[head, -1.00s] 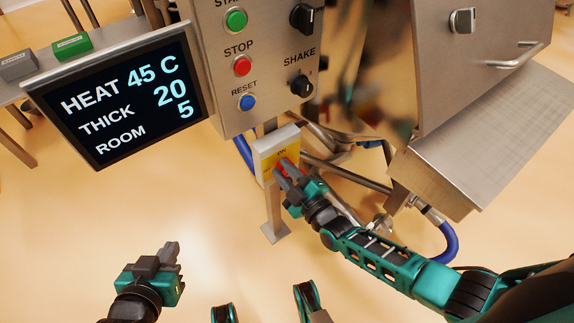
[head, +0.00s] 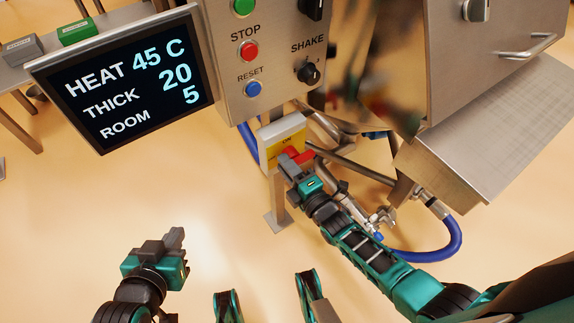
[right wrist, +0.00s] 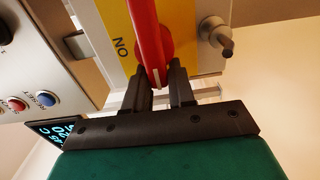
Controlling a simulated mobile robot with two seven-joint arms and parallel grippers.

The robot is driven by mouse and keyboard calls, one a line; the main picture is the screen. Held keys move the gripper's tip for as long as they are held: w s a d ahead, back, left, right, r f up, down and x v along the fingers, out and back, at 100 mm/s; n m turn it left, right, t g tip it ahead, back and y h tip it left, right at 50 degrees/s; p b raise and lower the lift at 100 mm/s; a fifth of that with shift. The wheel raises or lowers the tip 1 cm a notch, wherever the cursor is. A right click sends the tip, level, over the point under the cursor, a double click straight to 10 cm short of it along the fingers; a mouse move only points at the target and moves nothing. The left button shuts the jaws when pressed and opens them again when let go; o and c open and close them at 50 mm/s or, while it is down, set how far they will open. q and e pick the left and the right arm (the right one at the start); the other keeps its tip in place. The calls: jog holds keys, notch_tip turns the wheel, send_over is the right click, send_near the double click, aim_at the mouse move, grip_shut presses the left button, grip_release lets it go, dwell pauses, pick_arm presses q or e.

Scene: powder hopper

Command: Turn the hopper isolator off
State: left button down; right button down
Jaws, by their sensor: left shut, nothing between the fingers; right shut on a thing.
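The hopper isolator (head: 284,139) is a pale box with a yellow face marked ON, on a post below the control panel. Its red handle (head: 304,156) shows beside my right gripper (head: 290,162), which is shut on it. In the right wrist view the red handle (right wrist: 147,40) lies between the two dark fingers of the right gripper (right wrist: 161,82), over the yellow plate (right wrist: 118,38) with the ON mark beside it. In the head view the gripper hides part of the handle and the yellow face. My left gripper (head: 170,242) is shut and empty at lower left, away from the isolator.
The control panel (head: 275,60) with buttons and knobs is above the isolator. A display (head: 125,80) stands to its left. The steel hopper (head: 440,50), pipes and a blue hose (head: 450,240) are at right.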

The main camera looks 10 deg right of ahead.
jog(key=shift+d+f, duration=0.25)
jog(key=shift+d, duration=0.2)
jog(key=c, duration=1.2)
grip_release()
jog(key=shift+o, duration=0.8)
jog(key=shift+a+r, duration=0.1)
pick_arm(q)
jog(key=shift+s, duration=0.1)
pick_arm(e)
jog(key=shift+s, duration=0.1)
